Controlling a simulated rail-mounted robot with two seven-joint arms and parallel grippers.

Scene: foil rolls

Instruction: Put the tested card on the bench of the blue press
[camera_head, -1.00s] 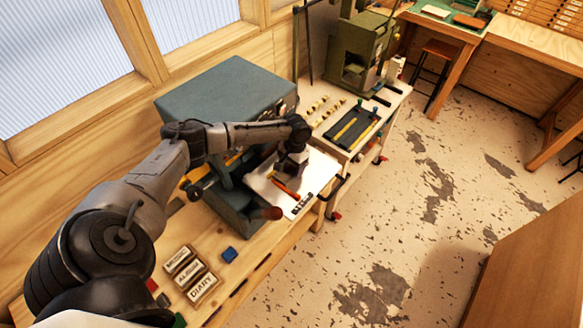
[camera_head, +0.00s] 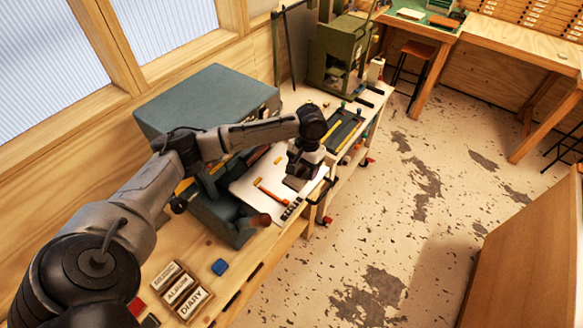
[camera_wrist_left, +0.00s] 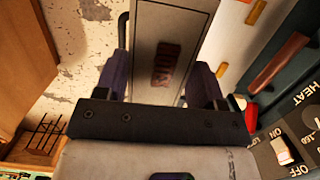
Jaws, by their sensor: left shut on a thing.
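My left gripper (camera_head: 302,172) is over the right end of the white board in front of the blue press (camera_head: 205,100). In the left wrist view its fingers (camera_wrist_left: 161,84) are shut on a grey-brown card (camera_wrist_left: 180,25) with a thin dark border line and a small dark red stamped block. The card is held off the floor. The press has a wooden-ended handle (camera_head: 258,220), and its panel (camera_wrist_left: 285,135) with HEAT, ON and OFF lettering shows in the left wrist view. The press stands on a wooden bench (camera_head: 175,252). My right gripper is not in view.
The white board (camera_head: 243,186) holds orange pieces. A blue block (camera_head: 219,267) and boxes labelled ALBUM and DIARY (camera_head: 190,304) sit on the bench's front part. A trolley (camera_head: 372,103) with a green machine (camera_head: 338,55) stands behind. Open floor lies to the right.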

